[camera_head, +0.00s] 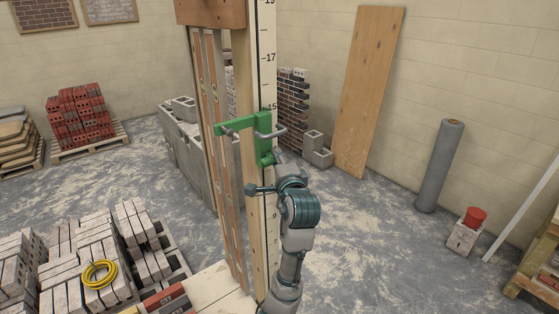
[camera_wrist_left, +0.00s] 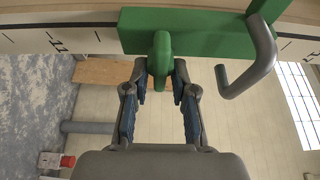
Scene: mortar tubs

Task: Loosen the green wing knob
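A green clamp (camera_head: 263,130) sits on an upright wooden post with a number scale and carries grey bent hooks (camera_wrist_left: 250,65). In the left wrist view, the green wing knob (camera_wrist_left: 160,55) sticks out from the clamp body toward my left gripper (camera_wrist_left: 160,78). The two fingers stand apart, one on each side of the knob, with narrow gaps seeming to show beside it. Contact is hard to judge. In the head view, my left gripper (camera_head: 276,158) is just below the clamp, and the knob is hidden there. My right gripper is not in view.
The wooden post (camera_head: 240,200) and long level-like bars (camera_head: 218,120) rise in the middle. A block wall (camera_head: 185,150) stands behind left. Brick stacks and a yellow coil (camera_head: 98,274) are at lower left. A plank (camera_head: 368,90) leans on the wall.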

